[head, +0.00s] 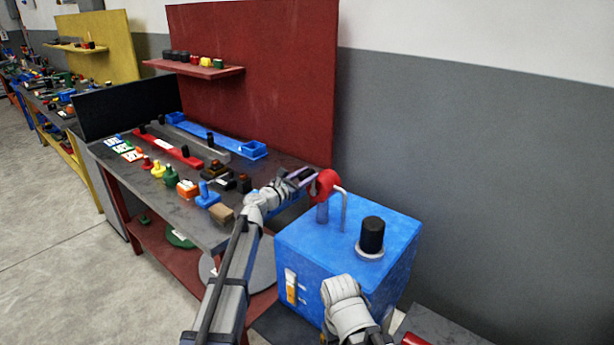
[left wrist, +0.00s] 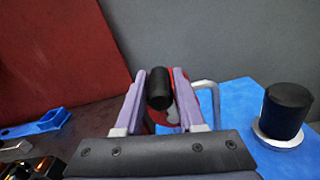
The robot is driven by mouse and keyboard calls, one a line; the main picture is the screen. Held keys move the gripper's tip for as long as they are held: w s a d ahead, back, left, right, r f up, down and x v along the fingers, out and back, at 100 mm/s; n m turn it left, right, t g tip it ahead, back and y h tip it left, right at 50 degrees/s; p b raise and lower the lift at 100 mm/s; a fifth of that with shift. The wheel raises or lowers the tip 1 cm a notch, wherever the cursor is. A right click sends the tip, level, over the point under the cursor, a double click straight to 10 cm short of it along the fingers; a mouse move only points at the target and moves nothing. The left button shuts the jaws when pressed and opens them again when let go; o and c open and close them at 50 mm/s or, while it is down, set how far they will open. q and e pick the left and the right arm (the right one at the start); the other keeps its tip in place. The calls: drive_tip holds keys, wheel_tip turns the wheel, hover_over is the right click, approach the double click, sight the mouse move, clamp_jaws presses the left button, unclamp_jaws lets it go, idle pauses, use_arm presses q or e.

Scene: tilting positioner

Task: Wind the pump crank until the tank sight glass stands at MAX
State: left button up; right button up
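The blue tank (head: 400,262) stands at the end of the workbench; its top also shows in the left wrist view (left wrist: 232,110). On its front is the sight glass (head: 291,287), orange in the lower part and pale above; its marks are too small to read. The red crank wheel (head: 327,184) sits on a post above the tank. My left gripper (head: 306,177) is at the wheel. In the left wrist view its fingers close on both sides of the black crank handle (left wrist: 159,88), with the red wheel partly hidden behind.
A black cap (head: 371,235) and a bent grey pipe (head: 344,208) rise from the tank top. The dark bench (head: 205,232) to the left carries several coloured parts and a blue rail (head: 213,137). A red panel (head: 260,75) stands behind. The floor at left is clear.

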use_arm(q)
clamp_jaws()
idle(1.0)
